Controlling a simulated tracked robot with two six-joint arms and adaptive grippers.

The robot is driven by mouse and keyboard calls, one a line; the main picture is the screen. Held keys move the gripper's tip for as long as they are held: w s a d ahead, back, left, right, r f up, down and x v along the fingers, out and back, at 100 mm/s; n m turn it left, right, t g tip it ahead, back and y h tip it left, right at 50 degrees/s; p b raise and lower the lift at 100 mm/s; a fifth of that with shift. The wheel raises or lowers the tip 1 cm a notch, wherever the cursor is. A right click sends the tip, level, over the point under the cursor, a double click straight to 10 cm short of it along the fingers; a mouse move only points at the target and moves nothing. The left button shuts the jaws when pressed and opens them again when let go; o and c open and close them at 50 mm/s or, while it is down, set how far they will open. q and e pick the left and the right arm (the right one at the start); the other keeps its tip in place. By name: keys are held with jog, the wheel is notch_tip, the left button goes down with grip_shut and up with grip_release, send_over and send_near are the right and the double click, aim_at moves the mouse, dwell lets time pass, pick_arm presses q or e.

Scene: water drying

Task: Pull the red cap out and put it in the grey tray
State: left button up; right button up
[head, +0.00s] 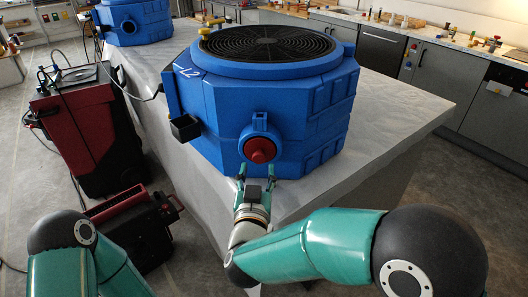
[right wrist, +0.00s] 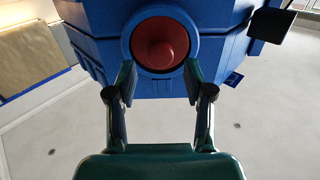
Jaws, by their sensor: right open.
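The red cap (head: 260,149) sits in a round blue port low on the front of a blue machine (head: 262,105). The cap also fills the ring at the top of the right wrist view (right wrist: 160,44). My right gripper (head: 256,171) is open just in front of and below the cap, its two fingers apart and nothing between them. The fingertips also show in the right wrist view (right wrist: 160,78), just short of the cap. A small dark open box (head: 185,128), which looks like the grey tray, is at the machine's left side. My left gripper is out of view.
The machine stands on a light grey bench (head: 390,110) with free surface to its right. A second blue unit (head: 135,20) is at the back left. Red and black equipment (head: 85,125) stands on the floor at left. Cabinets line the back.

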aim_at(259, 160)
jog(key=shift+w+d, duration=0.2)
jog(key=shift+w, duration=2.25)
jog(key=shift+c, duration=0.3)
jog(key=c, duration=0.8)
jog(key=shift+s, duration=0.1)
jog(key=shift+s+b, duration=0.1)
jog(key=shift+b, duration=0.2)
jog(key=shift+s+a+b, duration=0.15)
jog(key=shift+s+b, duration=0.4)
jog(key=shift+s, duration=1.05)
jog(key=shift+s+a+b, duration=0.1)
jog(key=shift+s+b, duration=0.4)
jog(key=shift+s, duration=1.1)
